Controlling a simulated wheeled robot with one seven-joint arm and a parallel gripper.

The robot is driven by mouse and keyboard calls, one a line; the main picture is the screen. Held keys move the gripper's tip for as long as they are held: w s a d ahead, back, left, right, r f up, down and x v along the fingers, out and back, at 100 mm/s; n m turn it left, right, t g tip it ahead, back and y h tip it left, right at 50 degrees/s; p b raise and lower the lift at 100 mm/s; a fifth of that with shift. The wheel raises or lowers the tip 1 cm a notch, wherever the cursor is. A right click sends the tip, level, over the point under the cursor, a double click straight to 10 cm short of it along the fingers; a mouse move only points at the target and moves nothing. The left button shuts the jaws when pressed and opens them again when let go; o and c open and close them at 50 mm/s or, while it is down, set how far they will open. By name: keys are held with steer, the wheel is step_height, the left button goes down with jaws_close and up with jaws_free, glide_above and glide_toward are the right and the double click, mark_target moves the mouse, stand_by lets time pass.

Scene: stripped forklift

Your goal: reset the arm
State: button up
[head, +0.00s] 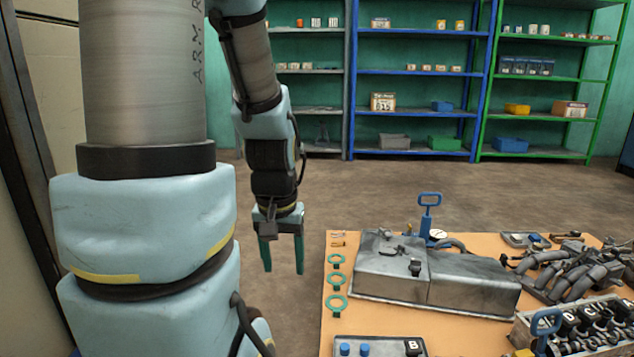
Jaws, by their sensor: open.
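My gripper (283,268) hangs pointing down in the head view, left of the orange-topped table (337,277). Its two teal fingers are apart, with nothing between them. The forearm comes down from the top, beside the large grey and light-blue arm links that fill the left of the view. The gripper appears to be clear of the table's left edge, with floor behind it. No object touches the fingers.
On the table are a grey metal housing (390,275), a blue-handled pump (429,215), several green rings (335,281), a tray marked B (380,348) and dark hoses (580,272). Shelves (415,113) stand along the back wall. Open floor (370,195) lies between.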

step_height(320, 180, up, 38)
steer(key=p, duration=3.8)
steer(key=shift+s+a+r, duration=0.15)
steer(key=shift+s+a, duration=0.05)
steer(key=shift+s, duration=0.05)
